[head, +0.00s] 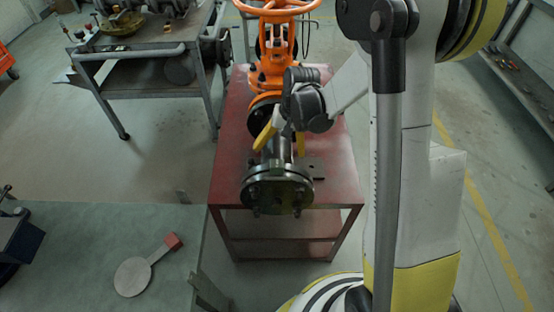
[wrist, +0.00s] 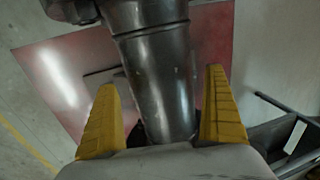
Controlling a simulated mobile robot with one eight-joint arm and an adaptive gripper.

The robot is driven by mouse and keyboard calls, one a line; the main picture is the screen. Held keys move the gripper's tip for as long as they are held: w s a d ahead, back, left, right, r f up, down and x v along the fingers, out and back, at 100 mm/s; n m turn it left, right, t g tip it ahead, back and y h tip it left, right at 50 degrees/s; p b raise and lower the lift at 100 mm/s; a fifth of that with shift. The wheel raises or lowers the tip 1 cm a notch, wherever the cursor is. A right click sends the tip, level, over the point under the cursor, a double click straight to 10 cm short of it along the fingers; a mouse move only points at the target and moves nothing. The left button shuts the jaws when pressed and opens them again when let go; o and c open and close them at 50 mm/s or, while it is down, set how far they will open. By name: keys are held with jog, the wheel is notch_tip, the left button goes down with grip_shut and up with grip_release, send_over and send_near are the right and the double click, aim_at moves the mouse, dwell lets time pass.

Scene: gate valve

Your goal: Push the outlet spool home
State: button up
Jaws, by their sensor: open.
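The orange gate valve (head: 275,68) with its handwheel stands on the red table. The dark metal outlet spool (head: 278,188) lies in front of it, its round bolted flange facing the near edge. My gripper (head: 283,142) is over the spool's pipe, its yellow fingers apart on either side of it. In the wrist view the pipe of the spool (wrist: 158,88) runs between the fingers of my gripper (wrist: 162,79), with space visible at the left finger and a narrower space at the right. My gripper partly hides the joint between spool and valve, so I cannot tell whether they touch.
A grey-green bench (head: 95,235) at lower left holds a round plate with a handle (head: 135,274). A metal workbench (head: 140,55) with parts stands at upper left.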

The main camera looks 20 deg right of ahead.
jog(key=shift+w+a+f+b, duration=0.1)
jog(key=shift+a+f+b, duration=0.15)
jog(key=shift+f, duration=0.65)
jog(key=shift+a+f+b, duration=0.1)
jog(key=shift+f+b, duration=0.15)
jog(key=shift+f, duration=0.6)
jog(key=shift+c, duration=0.3)
jog(key=c, duration=1.1)
jog(key=shift+w+d+r, duration=0.1)
jog(key=shift+w+d, duration=0.15)
jog(key=shift+w, duration=0.5)
jog(key=shift+c, duration=0.3)
jog(key=o, duration=1.2)
jog(key=r, duration=0.4)
jog(key=d+r, duration=0.1)
jog(key=r, duration=0.2)
jog(key=d+r, duration=0.1)
jog(key=r, duration=0.3)
jog(key=shift+s+d+r, duration=0.15)
jog(key=shift+s+r, duration=0.2)
